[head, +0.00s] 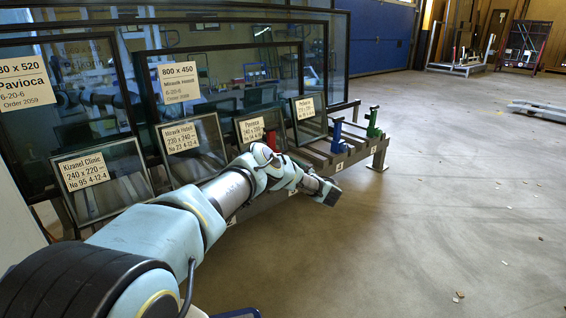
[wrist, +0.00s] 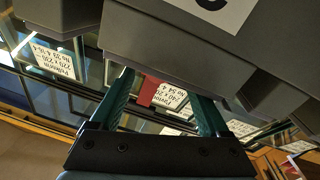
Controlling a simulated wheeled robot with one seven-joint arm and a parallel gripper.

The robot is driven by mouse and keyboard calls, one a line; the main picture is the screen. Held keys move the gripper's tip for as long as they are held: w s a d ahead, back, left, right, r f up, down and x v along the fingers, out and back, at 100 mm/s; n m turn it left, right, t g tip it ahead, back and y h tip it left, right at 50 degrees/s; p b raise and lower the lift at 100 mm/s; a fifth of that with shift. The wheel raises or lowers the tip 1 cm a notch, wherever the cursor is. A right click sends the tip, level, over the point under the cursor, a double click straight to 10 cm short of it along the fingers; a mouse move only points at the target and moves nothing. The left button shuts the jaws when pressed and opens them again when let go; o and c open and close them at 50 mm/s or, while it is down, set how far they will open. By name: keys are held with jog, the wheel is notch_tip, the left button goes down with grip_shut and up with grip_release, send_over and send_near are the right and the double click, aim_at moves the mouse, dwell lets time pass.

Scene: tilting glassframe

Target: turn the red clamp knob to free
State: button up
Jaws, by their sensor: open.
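The red clamp (head: 270,138) stands at the front of the rack in the head view, mostly hidden behind my arm. Only a small red part (wrist: 149,91) shows in the wrist view, between my fingers and partly covered by a grey beam. How its knob is turned cannot be told. My gripper (head: 328,192) is low in front of the rack in the head view. In the wrist view my gripper (wrist: 165,86) is open, its two teal fingers apart, with the red part beyond them. I see no contact with it.
A blue clamp (head: 337,134) and a green clamp (head: 373,121) stand further right on the rack. Labelled glass frames (head: 194,150) lean along it. Grey beams (wrist: 180,45) lie close in the wrist view. The floor (head: 450,190) to the right is largely clear.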

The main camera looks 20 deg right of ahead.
jog(key=p+v, duration=0.2)
jog(key=v, duration=0.6)
jog(key=shift+p, duration=0.4)
